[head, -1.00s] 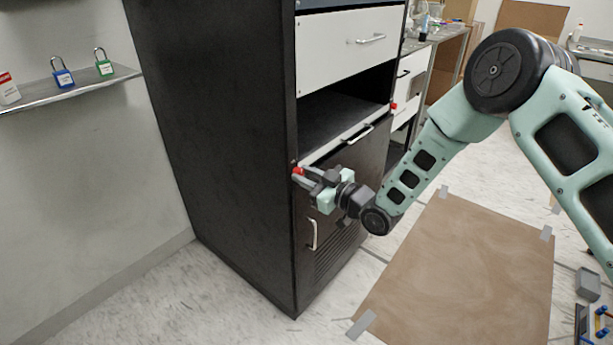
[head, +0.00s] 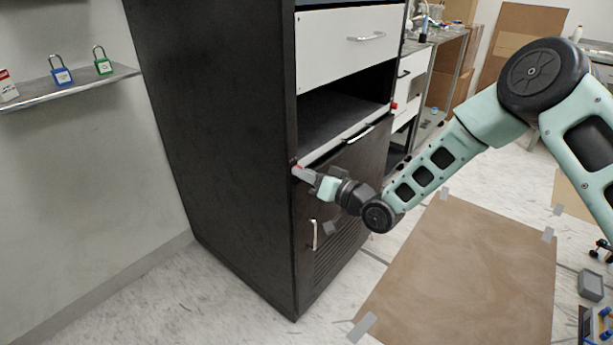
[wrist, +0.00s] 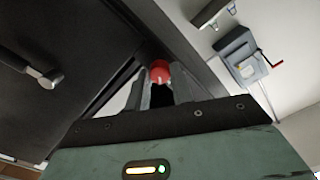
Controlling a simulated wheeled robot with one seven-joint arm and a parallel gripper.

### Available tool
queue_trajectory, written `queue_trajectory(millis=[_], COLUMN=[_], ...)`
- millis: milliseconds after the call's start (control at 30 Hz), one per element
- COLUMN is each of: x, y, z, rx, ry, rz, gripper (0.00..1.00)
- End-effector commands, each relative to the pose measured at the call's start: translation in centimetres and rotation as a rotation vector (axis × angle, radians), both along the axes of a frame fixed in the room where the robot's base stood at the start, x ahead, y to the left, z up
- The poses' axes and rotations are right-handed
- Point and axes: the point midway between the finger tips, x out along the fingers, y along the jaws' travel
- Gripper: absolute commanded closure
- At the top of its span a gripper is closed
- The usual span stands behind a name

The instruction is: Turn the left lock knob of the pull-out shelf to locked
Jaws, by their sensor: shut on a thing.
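The left lock knob (wrist: 160,72) is red and sits at the left front corner of the pull-out shelf (head: 337,143), which has a white front edge with a handle. In the head view the knob is mostly hidden by my gripper (head: 303,173). In the wrist view my gripper (wrist: 162,90) has its two grey fingers on either side of the knob, shut on it. My gripper looks rolled over, with its fingers pointing at the cabinet. The right lock knob (head: 394,106) is red and stands clear at the shelf's other end.
The black cabinet (head: 215,150) has a white drawer (head: 350,40) above the shelf and a dark door with a handle (head: 314,235) below. A wall ledge (head: 70,90) at left holds padlocks. A brown mat (head: 460,270) lies on the open floor at right.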

Motion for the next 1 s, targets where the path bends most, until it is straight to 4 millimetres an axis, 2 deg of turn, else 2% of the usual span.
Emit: queue_trajectory(millis=[600,1000], x=[0.08,0.08], y=[-0.17,-0.15], z=[-0.13,-0.08], rx=[0.350,0.485], ry=[0.448,0.621], rz=[-0.003,-0.002], gripper=[1.00,1.00])
